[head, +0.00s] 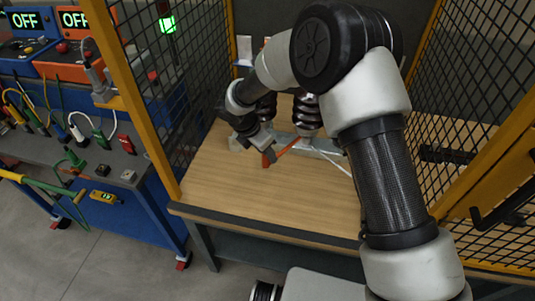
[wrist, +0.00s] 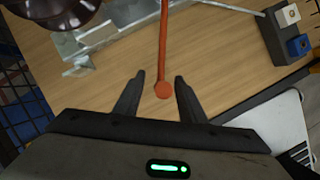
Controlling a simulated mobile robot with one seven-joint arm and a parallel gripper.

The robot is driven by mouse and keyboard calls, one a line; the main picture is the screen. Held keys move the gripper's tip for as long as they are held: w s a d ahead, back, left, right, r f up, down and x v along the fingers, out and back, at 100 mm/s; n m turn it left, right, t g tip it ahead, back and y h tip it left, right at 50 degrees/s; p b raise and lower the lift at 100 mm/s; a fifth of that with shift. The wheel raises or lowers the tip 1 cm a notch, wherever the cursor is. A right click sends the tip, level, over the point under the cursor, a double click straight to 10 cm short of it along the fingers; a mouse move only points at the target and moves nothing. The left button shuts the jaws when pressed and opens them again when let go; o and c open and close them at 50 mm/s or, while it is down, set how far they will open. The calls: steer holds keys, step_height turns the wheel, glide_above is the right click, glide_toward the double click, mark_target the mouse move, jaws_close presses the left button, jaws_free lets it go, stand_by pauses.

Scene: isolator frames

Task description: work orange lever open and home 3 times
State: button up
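The orange lever (wrist: 163,45) is a thin rod with a round knob at its end. In the wrist view the knob lies between the two fingers of my gripper (wrist: 158,85), with a gap on each side. My gripper is open, and the fingers do not appear to touch the lever. In the head view the orange lever (head: 284,150) slants over the wooden bench, and my gripper (head: 266,158) is at its lower left end. My arm hides part of the area behind the lever.
Dark ribbed insulators (head: 307,115) stand behind the lever on a metal base (wrist: 95,40). A white rod (head: 330,158) extends to the right. A small block with grey and blue knobs (wrist: 288,35) sits at the right. Yellow-framed mesh (head: 175,75) encloses the bench; its wooden front (head: 260,200) is clear.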

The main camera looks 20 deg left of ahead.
steer(key=v, duration=1.5)
steer(key=shift+p, duration=0.45)
steer(key=shift+w+d, duration=0.1)
steer(key=shift+w, duration=0.05)
steer(key=s+d+r+m+p, duration=0.3)
steer(key=d+r+m, duration=0.9)
steer(key=d+r, duration=0.7)
steer(key=s+d+r+m+t+y+p, duration=0.1)
steer(key=s+d+r+m, duration=0.4)
steer(key=s+d+m, duration=1)
steer(key=d+m+y+p, duration=0.1)
steer(key=m+p, duration=0.1)
steer(key=shift+s+d+r+m+t+p, duration=0.2)
steer(key=shift+d+m+t+p, duration=0.1)
steer(key=shift+d+m+p, duration=0.1)
